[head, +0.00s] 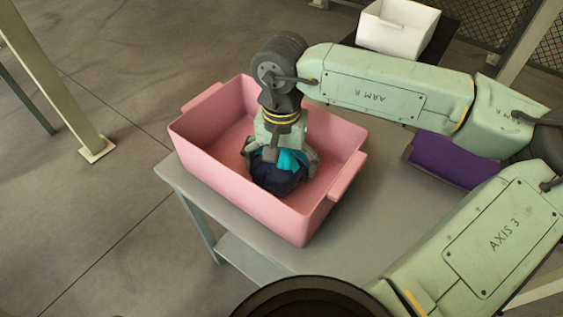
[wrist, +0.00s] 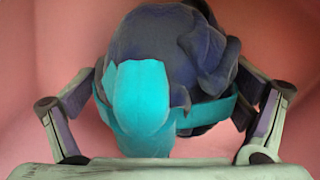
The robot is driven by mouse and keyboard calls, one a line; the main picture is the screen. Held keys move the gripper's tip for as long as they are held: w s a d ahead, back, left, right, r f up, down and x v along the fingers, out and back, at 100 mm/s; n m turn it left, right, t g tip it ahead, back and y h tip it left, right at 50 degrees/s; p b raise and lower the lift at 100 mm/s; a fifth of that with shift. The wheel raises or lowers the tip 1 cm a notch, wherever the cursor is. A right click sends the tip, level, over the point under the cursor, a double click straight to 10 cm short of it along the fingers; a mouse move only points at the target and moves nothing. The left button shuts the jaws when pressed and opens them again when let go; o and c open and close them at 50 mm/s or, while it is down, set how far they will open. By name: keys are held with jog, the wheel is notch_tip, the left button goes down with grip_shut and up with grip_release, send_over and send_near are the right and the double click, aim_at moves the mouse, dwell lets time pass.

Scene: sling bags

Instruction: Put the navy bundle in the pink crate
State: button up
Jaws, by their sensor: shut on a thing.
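The navy bundle (head: 275,180) has a teal strap (head: 291,160) around it. It is inside the walls of the pink crate (head: 262,209), toward the middle. My gripper (head: 281,161) reaches down into the crate from above and is shut on the bundle. In the wrist view the navy bundle (wrist: 165,50) sits between my two fingers, with the teal strap (wrist: 140,95) facing the camera and pink crate surface (wrist: 40,60) behind. I cannot tell whether the bundle touches the crate floor.
The crate stands on a grey table (head: 350,240), near its left edge. A purple bin (head: 452,163) is to the right, partly behind my arm. A white bin (head: 397,27) stands at the back on a dark surface. The crate's walls surround my gripper.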

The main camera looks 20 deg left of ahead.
jog(key=shift+f, duration=0.15)
jog(key=o, duration=1)
notch_tip(320, 180, up, 12)
jog(key=shift+r, duration=0.2)
